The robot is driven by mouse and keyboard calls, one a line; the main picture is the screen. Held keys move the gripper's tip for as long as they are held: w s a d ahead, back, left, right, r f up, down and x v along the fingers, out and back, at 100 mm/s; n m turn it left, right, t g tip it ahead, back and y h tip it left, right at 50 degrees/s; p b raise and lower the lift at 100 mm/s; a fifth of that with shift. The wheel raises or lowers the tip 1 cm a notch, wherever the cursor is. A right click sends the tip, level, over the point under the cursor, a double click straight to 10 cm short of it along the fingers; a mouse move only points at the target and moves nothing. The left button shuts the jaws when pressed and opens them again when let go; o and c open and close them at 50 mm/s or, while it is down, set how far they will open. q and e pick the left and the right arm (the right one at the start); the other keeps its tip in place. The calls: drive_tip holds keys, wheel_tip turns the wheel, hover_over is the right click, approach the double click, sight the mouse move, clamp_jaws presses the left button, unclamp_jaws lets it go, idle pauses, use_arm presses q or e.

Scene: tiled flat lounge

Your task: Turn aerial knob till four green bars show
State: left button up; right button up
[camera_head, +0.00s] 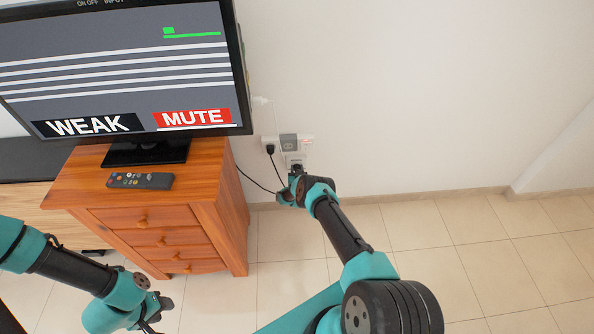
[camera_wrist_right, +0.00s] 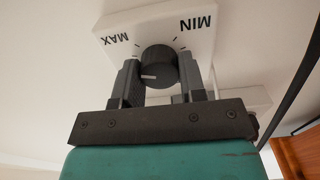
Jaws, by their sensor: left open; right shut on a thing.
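The aerial knob (camera_wrist_right: 158,68) is a dark round dial with a white pointer mark, on a white wall plate (camera_wrist_right: 128,18) lettered MAX and MIN. My right gripper (camera_wrist_right: 160,82) is shut on the knob, one finger on each side. In the head view my right gripper (camera_head: 292,190) reaches the wall below the sockets and mostly hides the knob. The TV screen (camera_head: 110,75) shows WEAK, a red MUTE box and one small green block over a green line at the upper right. My left gripper (camera_head: 160,302) is open and empty, low in front of the cabinet.
The wooden cabinet (camera_head: 215,215) with drawers carries the TV and a remote (camera_head: 140,181). Wall sockets (camera_head: 289,143) with a black plug (camera_head: 270,149) and hanging cables sit just above my right gripper. The tiled floor (camera_head: 480,260) at the right is clear.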

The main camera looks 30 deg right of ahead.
drive_tip(key=shift+d+m, duration=0.1)
drive_tip(key=shift+m, duration=2.6)
drive_tip(key=o, duration=0.9)
drive_tip(key=shift+s, duration=0.15)
drive_tip(key=v, duration=1.7)
drive_tip(key=shift+a, duration=0.2)
